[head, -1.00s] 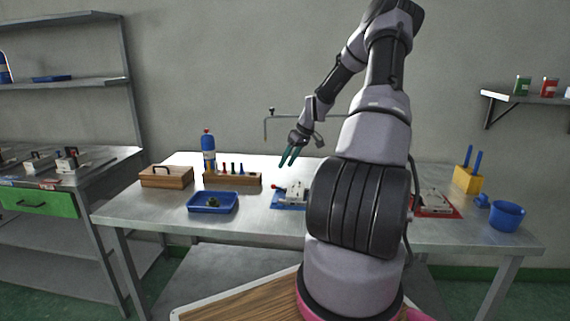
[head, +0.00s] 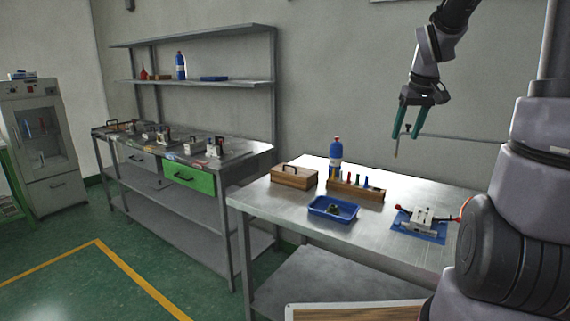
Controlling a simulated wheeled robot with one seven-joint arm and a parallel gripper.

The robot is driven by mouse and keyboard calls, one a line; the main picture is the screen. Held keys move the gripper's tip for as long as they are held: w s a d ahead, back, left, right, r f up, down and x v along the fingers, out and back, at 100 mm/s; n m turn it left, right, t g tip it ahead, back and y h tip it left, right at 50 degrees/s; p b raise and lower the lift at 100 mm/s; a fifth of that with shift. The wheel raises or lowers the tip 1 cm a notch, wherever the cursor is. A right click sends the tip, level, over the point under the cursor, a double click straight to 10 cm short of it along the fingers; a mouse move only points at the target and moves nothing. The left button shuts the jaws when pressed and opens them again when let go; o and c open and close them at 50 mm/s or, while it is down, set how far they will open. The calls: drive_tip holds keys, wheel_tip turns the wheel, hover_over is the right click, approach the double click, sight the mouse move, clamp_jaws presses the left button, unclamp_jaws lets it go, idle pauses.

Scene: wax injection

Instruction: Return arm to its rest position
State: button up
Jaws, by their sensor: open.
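My arm (head: 432,50) reaches up and over at the right of the head view, its upper end cut off by the top edge. My gripper (head: 404,136) hangs fingers down, in front of the grey wall and above the back of the metal worktable (head: 270,208).
On the worktable stand a wooden box (head: 294,178), a blue bottle (head: 336,154), a wooden tool rack (head: 345,190), a blue tray (head: 322,213) and a clamp fixture on a blue mat (head: 436,236). A second bench with a green drawer (head: 190,178) stands left. Green floor there is open.

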drive_tip(key=s+a+r+m+t+y, duration=0.1)
drive_tip(key=s+a+r, duration=0.3)
drive_tip(key=s, duration=0.6)
drive_tip(key=s+a+r+m+t, duration=0.2)
drive_tip(key=s+a+r+m, duration=0.1)
drive_tip(key=s, duration=0.6)
wheel_tip(320, 180, up, 2)
drive_tip(key=shift+s+a+r+m+y, duration=0.1)
drive_tip(key=shift+s+a+m+y, duration=0.25)
drive_tip(key=shift+a, duration=0.2)
